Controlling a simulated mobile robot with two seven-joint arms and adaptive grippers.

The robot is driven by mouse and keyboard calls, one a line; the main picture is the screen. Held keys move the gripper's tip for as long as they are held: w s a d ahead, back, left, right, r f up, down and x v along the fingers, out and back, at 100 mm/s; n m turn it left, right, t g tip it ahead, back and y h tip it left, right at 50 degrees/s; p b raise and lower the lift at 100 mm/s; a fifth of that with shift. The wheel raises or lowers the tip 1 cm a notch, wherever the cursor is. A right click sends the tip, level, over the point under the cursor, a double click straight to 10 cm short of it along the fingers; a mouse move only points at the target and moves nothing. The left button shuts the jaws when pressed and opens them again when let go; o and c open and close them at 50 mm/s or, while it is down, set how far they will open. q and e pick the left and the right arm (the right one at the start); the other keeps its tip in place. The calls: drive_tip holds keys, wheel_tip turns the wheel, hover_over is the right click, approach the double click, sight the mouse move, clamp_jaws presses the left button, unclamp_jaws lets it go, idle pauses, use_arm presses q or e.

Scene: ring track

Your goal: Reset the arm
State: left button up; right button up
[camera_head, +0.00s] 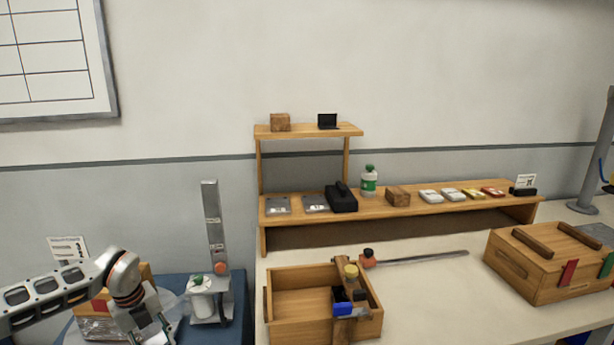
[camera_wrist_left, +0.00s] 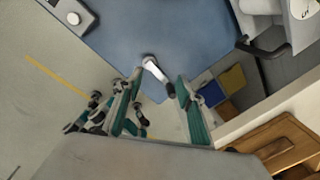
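My left arm (camera_head: 65,290) comes in from the left in the head view, over the blue-topped table (camera_head: 240,310). Its wrist bends down to the bottom edge, and the fingertips are out of that view. In the left wrist view my left gripper (camera_wrist_left: 157,85) has its two green-sided fingers spread apart. A small white and dark piece (camera_wrist_left: 152,65) shows between them, over the blue surface; I cannot tell what it is or how far below it lies. No held object is visible. My right arm and gripper are not in view.
A white container with a green top (camera_head: 200,290) and an upright stand (camera_head: 214,230) are right of my left wrist. An open wooden box (camera_head: 285,305) stands on the pale table (camera_head: 430,310). A wooden shelf (camera_head: 455,206) with several items is behind; a lidded wooden box (camera_head: 540,265) is right.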

use_arm(q)
drive_tip(key=s+d+f+n+t+h, duration=0.1)
drive_tip(key=s+d+t+h, duration=0.3)
drive_tip(key=d, duration=0.6)
drive_tip(key=s+d+f+n+t+h, duration=0.1)
drive_tip(key=s+d+h, duration=0.5)
drive_tip(key=d, duration=0.4)
drive_tip(key=s+a+f+n+t+y, duration=0.2)
drive_tip(key=s+a+f+n+y, duration=0.3)
drive_tip(key=a, duration=0.5)
drive_tip(key=s+a+f+n+t+y, duration=0.1)
drive_tip(key=s+a+f+n+y, duration=0.4)
drive_tip(key=a, duration=0.5)
drive_tip(key=s+d+f+n+t+h, duration=0.1)
drive_tip(key=d+n, duration=0.8)
drive_tip(key=d, duration=1.3)
drive_tip(key=shift+s+d+f+t+h, duration=0.15)
drive_tip(key=shift+s+f+t+h, duration=0.25)
drive_tip(key=shift+s+f, duration=0.25)
drive_tip(key=c, duration=0.3)
drive_tip(key=shift+n, duration=0.3)
